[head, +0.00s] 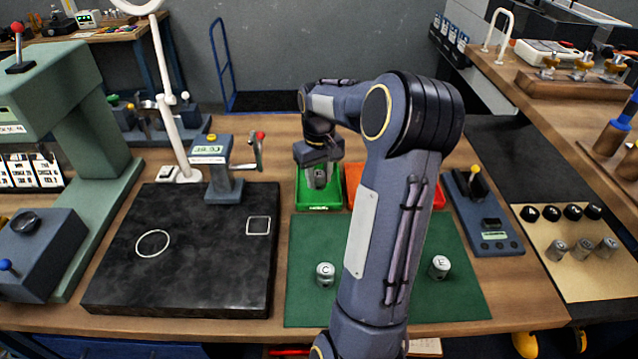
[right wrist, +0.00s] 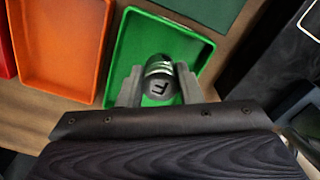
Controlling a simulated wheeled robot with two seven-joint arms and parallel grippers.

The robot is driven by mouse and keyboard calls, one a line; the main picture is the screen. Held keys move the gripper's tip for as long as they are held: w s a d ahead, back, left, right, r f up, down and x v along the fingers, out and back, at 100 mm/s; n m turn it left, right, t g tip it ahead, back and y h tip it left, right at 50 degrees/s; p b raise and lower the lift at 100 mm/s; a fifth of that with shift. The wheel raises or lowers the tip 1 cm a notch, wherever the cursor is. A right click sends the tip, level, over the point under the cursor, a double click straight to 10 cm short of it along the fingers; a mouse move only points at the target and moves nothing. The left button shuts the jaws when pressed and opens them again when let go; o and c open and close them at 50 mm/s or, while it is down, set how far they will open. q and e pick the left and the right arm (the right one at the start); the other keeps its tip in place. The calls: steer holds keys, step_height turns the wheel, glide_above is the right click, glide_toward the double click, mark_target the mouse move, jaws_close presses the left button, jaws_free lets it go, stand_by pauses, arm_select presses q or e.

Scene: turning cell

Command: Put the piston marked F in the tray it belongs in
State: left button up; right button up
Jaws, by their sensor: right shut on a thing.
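My right gripper (head: 319,180) is shut on the grey metal piston marked F (right wrist: 160,84). It holds the piston over the green tray (head: 316,207); I cannot tell whether the piston touches the tray floor. In the right wrist view the piston sits between the two fingers, its marked end facing the camera, against the inside of the green tray (right wrist: 140,45). The orange tray (head: 366,173) stands beside the green one, and a red tray (head: 438,196) is farther right, partly behind my arm. My left gripper is out of view.
A piston marked C (head: 325,274) and one marked E (head: 439,267) stand on the green mat (head: 304,302). My right arm hides the mat's middle. A black plate (head: 190,270) with a gauge stand (head: 222,172) is left. A blue-grey device (head: 488,222) is right.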

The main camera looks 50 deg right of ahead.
mark_target(319, 186)
steer(key=shift+w+d+f, duration=0.1)
steer(key=shift+f, duration=1.6)
steer(key=shift+f, duration=0.1)
steer(key=o, duration=1.1)
